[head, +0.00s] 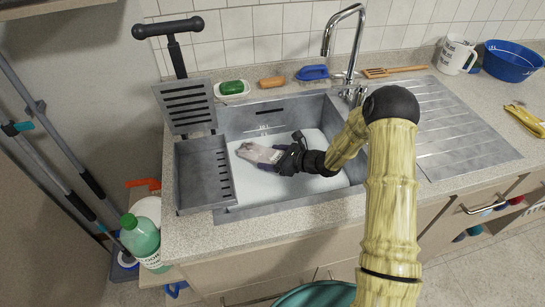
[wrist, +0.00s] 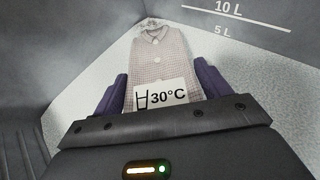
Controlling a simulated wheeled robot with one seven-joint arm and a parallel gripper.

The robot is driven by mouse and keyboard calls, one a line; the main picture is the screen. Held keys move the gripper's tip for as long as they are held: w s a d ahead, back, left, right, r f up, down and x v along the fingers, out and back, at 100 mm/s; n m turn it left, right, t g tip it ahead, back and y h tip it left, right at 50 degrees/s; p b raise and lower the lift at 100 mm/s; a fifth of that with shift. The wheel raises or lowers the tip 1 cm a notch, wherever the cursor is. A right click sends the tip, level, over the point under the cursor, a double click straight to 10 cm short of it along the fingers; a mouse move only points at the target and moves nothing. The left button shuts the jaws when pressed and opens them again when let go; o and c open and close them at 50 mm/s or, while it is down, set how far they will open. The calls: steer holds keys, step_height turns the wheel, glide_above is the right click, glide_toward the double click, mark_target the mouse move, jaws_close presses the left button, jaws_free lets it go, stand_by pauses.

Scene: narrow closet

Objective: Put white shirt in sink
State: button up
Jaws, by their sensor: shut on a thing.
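The white shirt (head: 258,153) is small, pale and buttoned, with a fine check in the wrist view (wrist: 158,58). A white tag marked 30°C (wrist: 162,95) is at its near end. My gripper (head: 270,158) is inside the sink basin, shut on the shirt. Its purple fingers (wrist: 160,80) are on either side of the shirt. The metal sink (head: 345,105) holds a pale, whitish surface at its bottom, and the shirt is low over it. I cannot tell whether the shirt touches that surface.
The tap (head: 352,45) stands behind the basin. A slotted metal tray (head: 203,173) and an upright slotted panel (head: 185,105) are at its left edge. The ribbed drainboard (head: 440,120) at right is clear. Green soap (head: 232,87) and a blue brush (head: 313,72) lie behind.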

steer(key=shift+s+a, duration=0.1)
steer(key=shift+s, duration=0.05)
steer(key=shift+f+b, duration=0.45)
steer(key=shift+b, duration=0.05)
steer(key=shift+f, duration=0.1)
steer(key=o, duration=1.1)
steer(key=shift+r+p, duration=0.45)
steer(key=shift+r, duration=0.1)
steer(key=shift+d+r, duration=0.25)
steer(key=shift+d, duration=0.05)
steer(key=v, duration=0.7)
steer(key=shift+f, duration=0.1)
